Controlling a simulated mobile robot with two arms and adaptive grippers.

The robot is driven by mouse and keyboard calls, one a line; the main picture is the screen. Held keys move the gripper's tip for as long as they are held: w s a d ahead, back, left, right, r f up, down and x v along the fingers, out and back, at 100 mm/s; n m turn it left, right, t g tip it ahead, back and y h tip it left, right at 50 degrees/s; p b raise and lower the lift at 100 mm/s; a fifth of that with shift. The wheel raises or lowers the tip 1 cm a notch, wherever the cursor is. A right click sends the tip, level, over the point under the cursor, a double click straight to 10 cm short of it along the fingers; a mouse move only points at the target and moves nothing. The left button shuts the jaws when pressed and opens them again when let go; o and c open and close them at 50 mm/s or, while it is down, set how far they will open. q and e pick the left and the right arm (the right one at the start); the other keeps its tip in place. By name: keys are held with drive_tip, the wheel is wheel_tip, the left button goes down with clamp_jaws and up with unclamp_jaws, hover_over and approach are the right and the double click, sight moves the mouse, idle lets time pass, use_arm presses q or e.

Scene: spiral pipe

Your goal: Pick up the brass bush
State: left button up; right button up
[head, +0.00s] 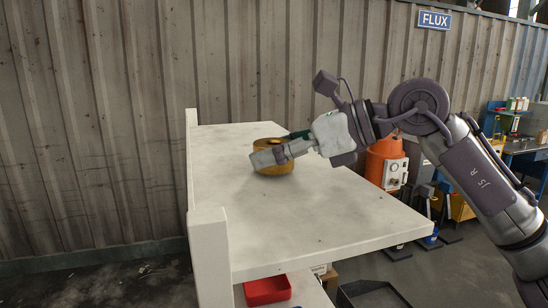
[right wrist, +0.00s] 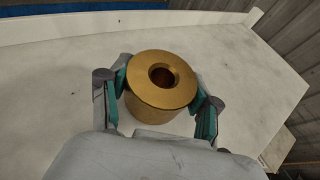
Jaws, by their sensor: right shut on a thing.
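The brass bush (head: 276,166) is a short gold-coloured cylinder standing upright on the white table (head: 330,215). In the right wrist view the brass bush (right wrist: 145,90) shows its flat top with a round hole in it. My right gripper (head: 280,152) reaches in from the right at the height of the bush. In the right wrist view the right gripper (right wrist: 161,92) has one green-padded finger on each side of the bush, closed on it. The far finger is mostly hidden in the head view. My left gripper is not in view.
The table has a raised white edge (head: 191,160) on its left side. Its top is otherwise bare. A red bin (head: 267,291) sits below the table. An orange machine (head: 386,160) stands behind on the right. A corrugated wall (head: 130,100) runs along the back.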

drive_tip(key=r, duration=0.1)
drive_tip(key=r+b, duration=0.1)
drive_tip(key=w+r, duration=0.1)
drive_tip(key=r, duration=0.1)
drive_tip(key=shift+d, duration=0.25)
drive_tip(key=w+d+r, duration=0.5)
drive_tip(key=w+r, duration=0.1)
drive_tip(key=w, duration=0.3)
drive_tip(key=shift+w+r, duration=0.15)
drive_tip(key=shift+r, duration=0.05)
